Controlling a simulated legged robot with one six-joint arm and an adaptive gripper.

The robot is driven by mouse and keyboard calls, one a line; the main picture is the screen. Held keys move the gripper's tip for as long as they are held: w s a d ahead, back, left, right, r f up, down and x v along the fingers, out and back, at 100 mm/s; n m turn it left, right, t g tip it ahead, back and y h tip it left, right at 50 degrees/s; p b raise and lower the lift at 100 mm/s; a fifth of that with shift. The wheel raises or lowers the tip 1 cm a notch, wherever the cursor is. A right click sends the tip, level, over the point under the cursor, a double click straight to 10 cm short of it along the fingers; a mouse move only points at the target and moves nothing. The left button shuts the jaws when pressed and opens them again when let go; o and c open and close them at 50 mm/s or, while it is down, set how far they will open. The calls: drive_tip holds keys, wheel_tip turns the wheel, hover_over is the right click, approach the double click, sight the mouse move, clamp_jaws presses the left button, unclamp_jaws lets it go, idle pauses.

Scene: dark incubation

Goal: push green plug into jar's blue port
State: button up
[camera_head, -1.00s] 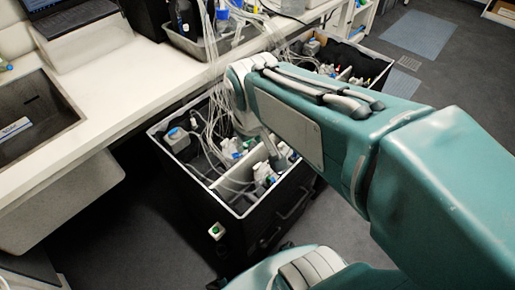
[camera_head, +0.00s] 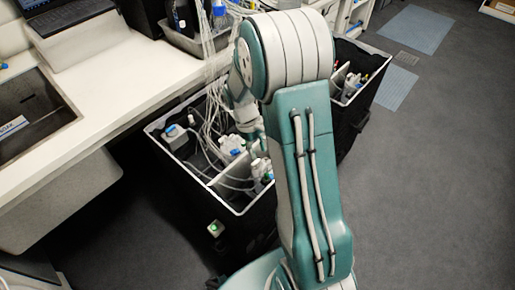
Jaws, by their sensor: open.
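My gripper (camera_head: 250,132) reaches down into the near black bin (camera_head: 158,128), just left of my upper arm. It is small and partly hidden by my own arm and the tubes, and it is open. I see nothing held in it. I cannot make out a green plug in the bin. A bottle with a blue part (camera_head: 219,10) stands in the grey tray on the bench, among clear tubes. I cannot tell whether it is the jar with the blue port. White and blue connectors (camera_head: 232,145) lie in the bin near my gripper.
Several clear tubes (camera_head: 208,70) hang from the bench into the bin. The white bench (camera_head: 120,75) with a laptop (camera_head: 65,14) and a sink (camera_head: 35,110) runs along the left. A second bin (camera_head: 375,62) stands behind my arm.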

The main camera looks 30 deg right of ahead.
drive_tip(key=x, duration=1)
clamp_jaws()
drive_tip(key=shift+r, duration=0.25)
idle(0.4)
drive_tip(key=shift+r, duration=0.95)
